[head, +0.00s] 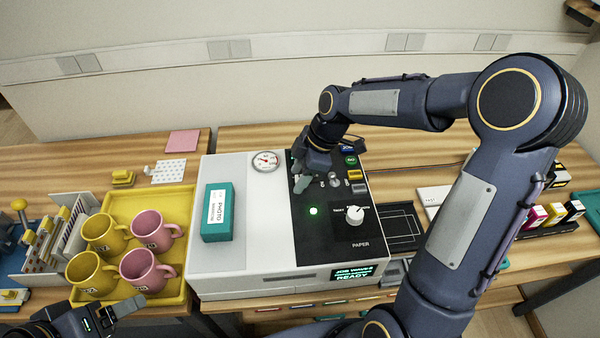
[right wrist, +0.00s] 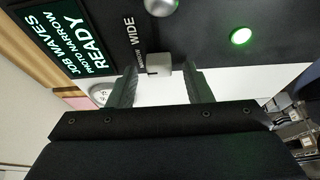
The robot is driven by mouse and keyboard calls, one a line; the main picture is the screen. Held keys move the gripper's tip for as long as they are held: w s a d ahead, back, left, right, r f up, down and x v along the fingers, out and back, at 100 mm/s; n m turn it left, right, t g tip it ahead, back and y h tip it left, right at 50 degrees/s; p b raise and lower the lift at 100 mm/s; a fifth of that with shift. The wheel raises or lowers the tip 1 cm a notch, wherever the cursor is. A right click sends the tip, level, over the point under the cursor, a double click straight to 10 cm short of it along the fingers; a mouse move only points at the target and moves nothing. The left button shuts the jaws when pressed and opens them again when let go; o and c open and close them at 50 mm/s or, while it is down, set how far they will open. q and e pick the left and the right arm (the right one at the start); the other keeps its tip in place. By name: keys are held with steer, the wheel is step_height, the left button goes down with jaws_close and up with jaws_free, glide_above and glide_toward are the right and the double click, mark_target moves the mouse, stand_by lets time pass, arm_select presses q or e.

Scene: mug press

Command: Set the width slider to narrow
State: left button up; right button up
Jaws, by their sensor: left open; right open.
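The printer (head: 255,225) has a black control panel (head: 335,230). My right gripper (head: 303,180) is over the panel's upper left part and hides the width slider in the head view. In the right wrist view, the pale slider knob (right wrist: 158,65) is just beyond and between the two spread fingertips of my right gripper (right wrist: 162,88). Small lettering and the word WIDE are printed beside it. I cannot tell whether a finger touches the knob. The display (right wrist: 72,42) reads JOB WAVES, PHOTO NARROW, READY. My left gripper (head: 112,315) is open at the lower left, away from the printer.
A yellow tray (head: 178,200) with several mugs stands left of the printer. A teal photo box (head: 217,212) lies on the printer's top. A white dial (head: 354,215), toggles and buttons sit near my right gripper. Ink cartridges (head: 555,212) stand at the right.

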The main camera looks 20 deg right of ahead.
mark_target(312, 183)
steer(key=v, duration=0.7)
steer(key=shift+r+b, duration=0.35)
steer(key=shift+d, duration=0.15)
steer(key=s+m+t, duration=0.4)
steer(key=s+m, duration=1.2)
steer(key=s, duration=0.5)
steer(key=shift+s+a+f+m+h, duration=0.3)
steer(key=shift+m, duration=0.1)
stand_by(1.5)
